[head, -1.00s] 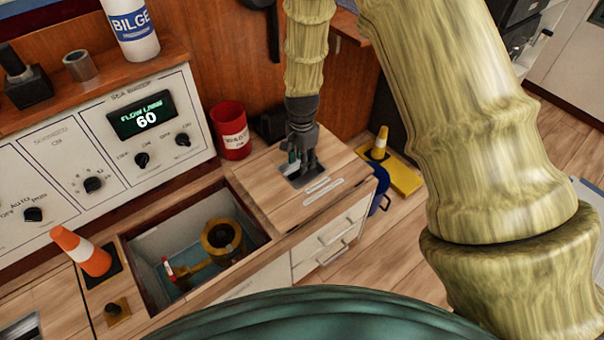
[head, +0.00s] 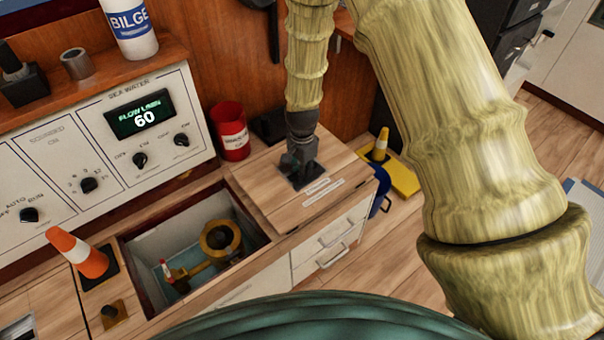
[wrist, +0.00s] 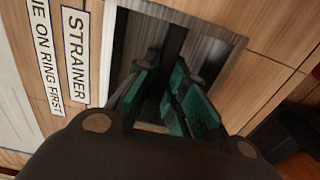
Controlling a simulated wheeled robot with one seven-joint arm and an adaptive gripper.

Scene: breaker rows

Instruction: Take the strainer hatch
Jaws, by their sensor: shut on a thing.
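The strainer hatch (head: 262,190) is a wood-grain panel in the counter top, right of an open bay, with a recessed metal pull and white labels. In the wrist view, the hatch (wrist: 285,35) shows a "STRAINER" label beside the metal-framed recess. My gripper (head: 304,181) points down into the recess. In the wrist view, the green fingers of my gripper (wrist: 170,92) are inside the frame, shut on the dark bar of the pull. The fingertips are partly hidden. The hatch looks flat on the counter; I cannot tell whether it is raised.
The open bay (head: 150,300) holds a brass strainer body (head: 220,238) with a red-tipped lever. A red can (head: 230,132) is behind the hatch, by the control panel (head: 110,165). A blue bucket (head: 381,190) stands right.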

